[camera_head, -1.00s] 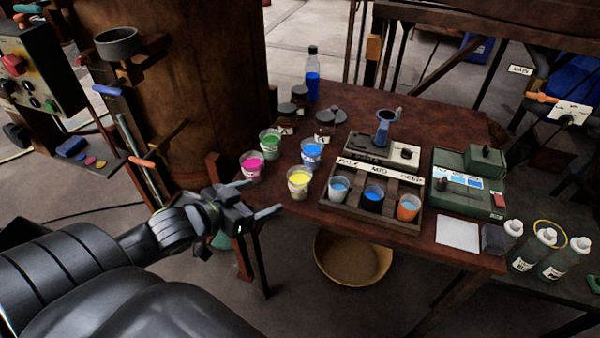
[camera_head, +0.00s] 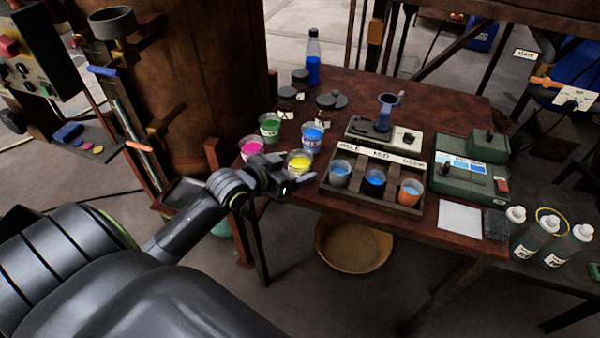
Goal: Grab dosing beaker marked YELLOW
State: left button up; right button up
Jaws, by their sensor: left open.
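The beaker with yellow liquid (camera_head: 300,162) stands on the brown table near its left front edge. Its lower part is hidden behind my left gripper, and I cannot read its label. My left gripper (camera_head: 283,176) is open, at the beaker's near left side. I cannot tell whether a finger touches the beaker. A magenta beaker (camera_head: 251,147) stands just left of it, a blue beaker (camera_head: 312,137) just behind it, and a green beaker (camera_head: 270,127) behind and to the left. My right gripper is not in view.
A wooden rack (camera_head: 372,203) with several cups stands right of the yellow beaker. Behind it is a grey device (camera_head: 362,133); a green box (camera_head: 461,172) stands farther right. Dark lidded jars and a blue bottle (camera_head: 313,66) stand at the back. A basin (camera_head: 353,247) is below the table.

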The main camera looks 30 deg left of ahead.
aim_at(307, 158)
pick_arm(q)
jog(key=x, duration=0.4)
jog(key=shift+w+a+r, duration=0.3)
jog(key=shift+w+a, duration=0.05)
jog(key=shift+a, duration=0.05)
jog(key=shift+w+d+f, duration=0.1)
jog(key=shift+w+f, duration=0.1)
jog(key=shift+w, duration=0.15)
jog(key=c, duration=1.2)
